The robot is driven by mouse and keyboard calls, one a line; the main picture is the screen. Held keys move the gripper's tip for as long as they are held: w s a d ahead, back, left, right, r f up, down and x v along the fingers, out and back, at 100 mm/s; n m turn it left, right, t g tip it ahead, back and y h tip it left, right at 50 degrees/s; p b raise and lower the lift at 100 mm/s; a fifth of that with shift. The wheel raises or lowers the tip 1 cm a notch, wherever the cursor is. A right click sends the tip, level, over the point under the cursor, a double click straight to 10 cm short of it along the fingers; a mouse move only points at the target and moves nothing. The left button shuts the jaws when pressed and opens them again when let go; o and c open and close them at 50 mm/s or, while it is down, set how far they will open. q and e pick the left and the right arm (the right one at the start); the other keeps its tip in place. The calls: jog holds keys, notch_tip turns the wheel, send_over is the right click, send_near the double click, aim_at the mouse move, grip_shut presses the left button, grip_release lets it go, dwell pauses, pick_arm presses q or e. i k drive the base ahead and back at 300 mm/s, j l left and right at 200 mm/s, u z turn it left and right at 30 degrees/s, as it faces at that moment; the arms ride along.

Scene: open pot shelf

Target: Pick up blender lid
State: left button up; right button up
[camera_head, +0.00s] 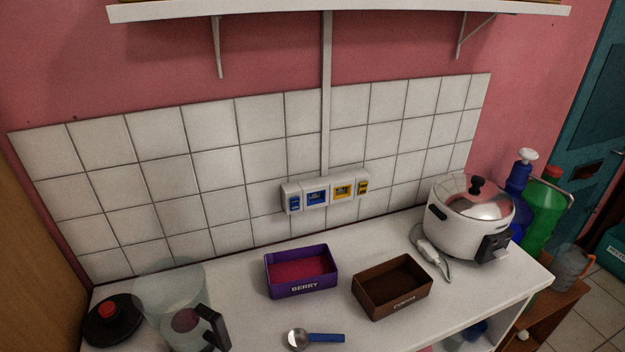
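A round black lid with a red knob (105,318) lies at the left end of the white counter; it looks like the blender lid. A clear blender jug (172,300) with a black handle stands just right of it and slightly overlaps it in the picture. A dark reddish round thing shows through the jug's wall. Neither of my grippers is in view.
A purple BERRY box (299,288), a brown box (388,305) and a blue-handled spoon (318,338) sit mid-counter (232,290). A white cooker (462,222) stands at the right. A shelf (330,11) hangs above; a wooden panel (35,240) borders the left.

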aim_at(99, 331)
jog(key=u, duration=1.3)
